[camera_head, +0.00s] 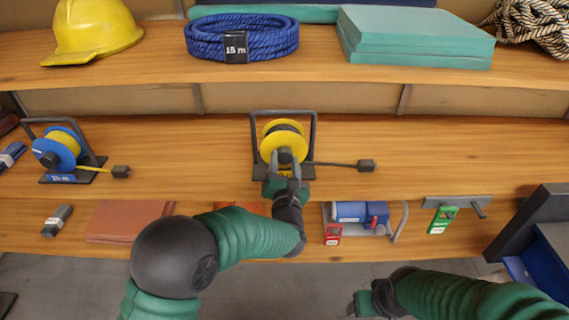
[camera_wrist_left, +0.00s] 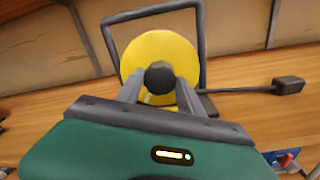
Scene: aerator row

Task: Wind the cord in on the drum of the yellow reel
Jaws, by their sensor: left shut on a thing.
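The yellow reel (camera_head: 283,130) stands in a dark frame on the middle shelf, and it fills the centre of the left wrist view (camera_wrist_left: 165,52). Its dark cord (camera_head: 336,164) runs out to the right and ends in a dark plug (camera_head: 366,166), which lies on the shelf. My left gripper (camera_head: 286,160) is at the reel's front, shut on the dark round knob (camera_wrist_left: 160,78) at the middle of the yellow disc. The fingers hide the lower part of the disc. My right gripper (camera_head: 364,302) is low at the right, away from the reel; its fingers are not clear.
A blue reel (camera_head: 58,148) with yellow cord stands left on the same shelf. The upper shelf holds a yellow helmet (camera_head: 92,30), a blue rope coil (camera_head: 242,38) and teal mats (camera_head: 415,38). A blue device (camera_head: 358,213) sits on the lower shelf. The shelf right of the plug is clear.

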